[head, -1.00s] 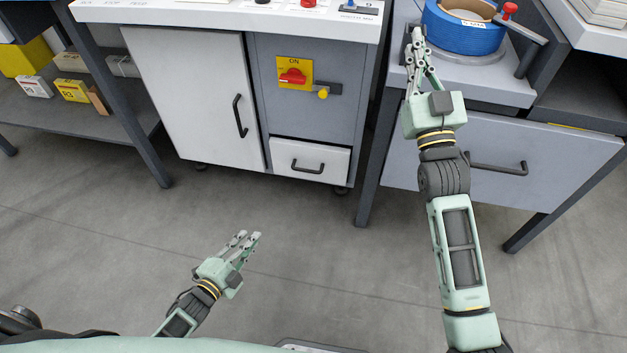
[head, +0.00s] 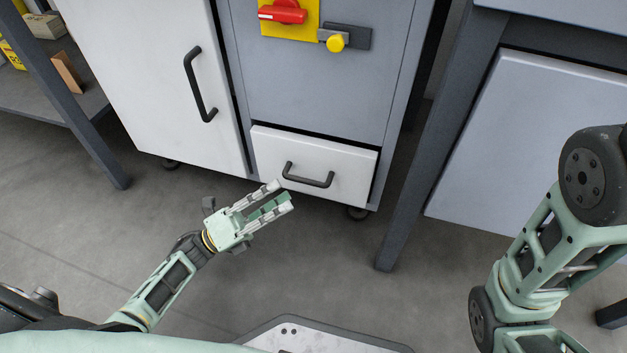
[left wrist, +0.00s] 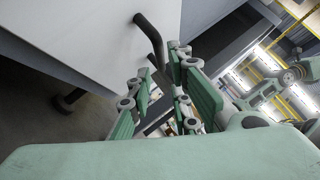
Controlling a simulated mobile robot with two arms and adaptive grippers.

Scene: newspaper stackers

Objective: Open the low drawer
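The low drawer (head: 335,160) is a white front at the bottom of the grey cabinet, under the red switch. It looks closed, with a dark gap along its top edge. Its black bar handle (head: 308,180) also shows in the left wrist view (left wrist: 149,35). My left gripper (head: 279,196) is just below and left of the handle, pointing at it. Its green-padded fingers are apart, and the handle shows just beyond their tips in the left wrist view. I cannot tell whether they touch it. My right gripper is out of view; only my right arm's links show.
A white cabinet door (head: 150,75) with a black handle is left of the drawer. A dark table leg (head: 430,150) stands to the right. The floor in front is clear.

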